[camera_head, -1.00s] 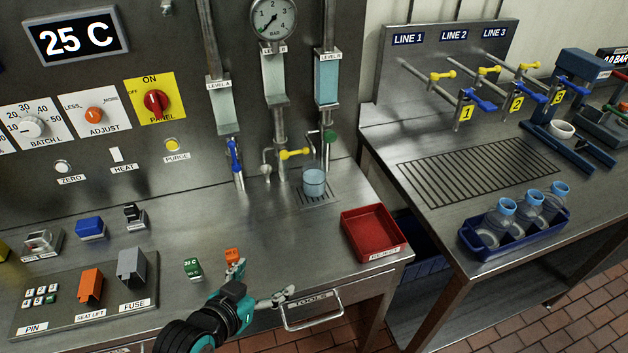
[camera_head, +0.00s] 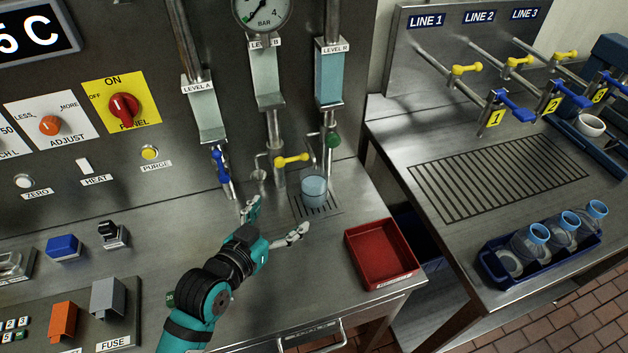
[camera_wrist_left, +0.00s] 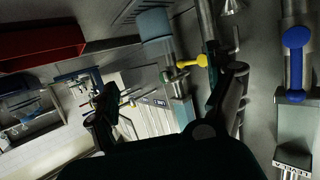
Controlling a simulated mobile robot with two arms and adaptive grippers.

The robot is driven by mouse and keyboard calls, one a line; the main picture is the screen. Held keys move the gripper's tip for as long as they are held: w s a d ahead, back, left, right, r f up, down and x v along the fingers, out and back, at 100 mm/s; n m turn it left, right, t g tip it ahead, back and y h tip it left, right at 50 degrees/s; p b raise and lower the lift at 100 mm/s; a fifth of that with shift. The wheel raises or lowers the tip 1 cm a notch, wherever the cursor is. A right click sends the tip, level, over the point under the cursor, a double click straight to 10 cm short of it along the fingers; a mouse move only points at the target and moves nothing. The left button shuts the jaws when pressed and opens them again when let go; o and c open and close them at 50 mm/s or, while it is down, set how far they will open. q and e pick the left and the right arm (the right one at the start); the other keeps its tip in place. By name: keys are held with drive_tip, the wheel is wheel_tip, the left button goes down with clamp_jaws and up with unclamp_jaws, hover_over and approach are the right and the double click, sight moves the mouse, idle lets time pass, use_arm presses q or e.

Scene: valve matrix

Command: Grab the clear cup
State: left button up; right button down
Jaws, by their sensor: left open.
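The clear cup (camera_head: 314,190) looks pale blue and stands upright on the small drain grate under the level tubes. It also shows in the left wrist view (camera_wrist_left: 155,38), beyond the fingers. My left gripper (camera_head: 274,219) is open and empty, with its two fingers spread, just in front of and to the left of the cup. The fingers also frame the left wrist view (camera_wrist_left: 168,98). The gripper appears apart from the cup. My right gripper is not in view.
A red tray (camera_head: 382,252) stands right of the cup. A yellow-handled valve (camera_head: 293,160) is just behind the cup, with a blue-handled valve (camera_head: 220,166) to the left. A blue rack (camera_head: 497,262) with bottles stands on the right table.

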use_arm(q)
drive_tip(key=p, duration=0.1)
approach(307, 189)
drive_tip(key=w+d, duration=0.1)
drive_tip(key=w, duration=0.1)
drive_tip(key=x, duration=0.5)
drive_tip(key=shift+w+d+f+p, duration=0.25)
drive_tip(key=shift+f+p, duration=0.15)
drive_tip(key=shift+f, duration=0.1)
drive_tip(key=shift+w+d, duration=0.1)
drive_tip(key=shift+w, duration=0.2)
drive_tip(key=shift+w+d+f+p, duration=0.1)
drive_tip(key=shift+w+d+p, duration=0.1)
drive_tip(key=shift+w+p, duration=0.1)
drive_tip(key=x, duration=0.4)
drive_tip(key=shift+w+f+p, duration=0.1)
drive_tip(key=shift+f+p, duration=0.05)
drive_tip(key=shift+p, duration=0.25)
drive_tip(key=c, duration=1.3)
drive_tip(key=shift+c, duration=1.1)
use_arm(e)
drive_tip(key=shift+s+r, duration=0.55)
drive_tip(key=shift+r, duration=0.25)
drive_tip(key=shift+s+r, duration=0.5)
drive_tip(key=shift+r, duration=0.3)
